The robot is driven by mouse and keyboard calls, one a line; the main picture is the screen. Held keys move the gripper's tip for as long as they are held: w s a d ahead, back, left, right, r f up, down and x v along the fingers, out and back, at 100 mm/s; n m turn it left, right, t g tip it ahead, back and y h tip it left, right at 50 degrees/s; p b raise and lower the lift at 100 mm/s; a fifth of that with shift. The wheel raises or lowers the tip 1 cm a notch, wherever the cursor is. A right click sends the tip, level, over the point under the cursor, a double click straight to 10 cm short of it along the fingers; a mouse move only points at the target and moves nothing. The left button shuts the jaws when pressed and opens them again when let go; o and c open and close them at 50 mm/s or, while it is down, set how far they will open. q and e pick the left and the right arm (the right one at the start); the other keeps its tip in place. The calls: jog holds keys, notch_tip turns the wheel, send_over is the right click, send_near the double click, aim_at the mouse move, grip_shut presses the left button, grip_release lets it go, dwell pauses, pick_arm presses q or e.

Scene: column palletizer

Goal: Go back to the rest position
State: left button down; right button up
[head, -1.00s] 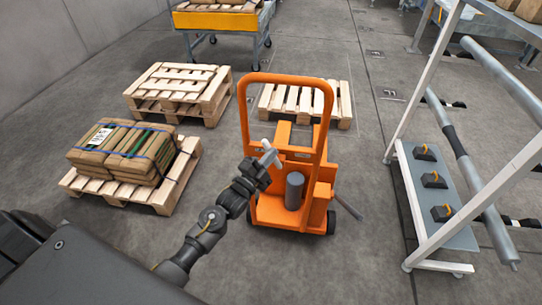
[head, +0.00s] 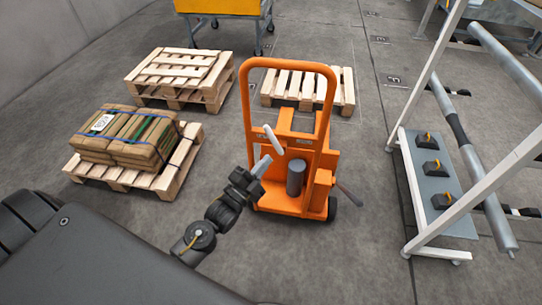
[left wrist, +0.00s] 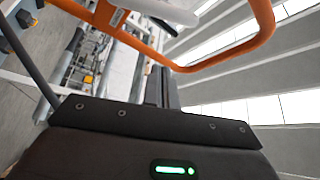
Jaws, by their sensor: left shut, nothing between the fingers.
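My left gripper (head: 266,155) is in the middle of the head view, at the end of my dark arm that comes in from the lower left. Its pale fingers are shut with nothing held. It shows in front of the orange stacker cart (head: 325,180), overlapping its frame; whether they touch cannot be told. My right gripper is not in view.
Stacked pallets (head: 180,75) and another pallet (head: 305,88) stand behind. A white-framed rack (head: 430,85) stands at right. An orange-yellow trolley (head: 222,6) is at the back. Floor is clear between cart and rack.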

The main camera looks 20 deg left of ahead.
pick_arm(q)
jog(key=shift+s+a, duration=0.1)
jog(key=shift+s, duration=0.15)
dwell(0.3)
jog(key=s+a+f+n+g+y+p, duration=0.1)
jog(key=s+f+n+g+y+p, duration=0.3)
jog(key=f, duration=0.7)
jog(key=s+a+f+n+g+h+p, duration=0.1)
jog(key=s+f+n+g+p, duration=0.2)
jog(key=s+f+g+p, duration=0.55)
jog(key=s+f+n+g+p, duration=0.2)
jog(key=s+f, duration=0.2)
jog(key=s, duration=0.6)
jog(key=s+a+f+n+g+y+p, duration=0.1)
jog(key=s+f, duration=0.3)
jog(key=s, duration=0.6)
jog(key=s+f+n+g+p, duration=0.3)
jog(key=s+f, duration=0.1)
jog(key=s, duration=0.7)
jog(key=shift+a+f+g+y+p, duration=0.3)
jog(key=shift+a+f+g, duration=0.05)
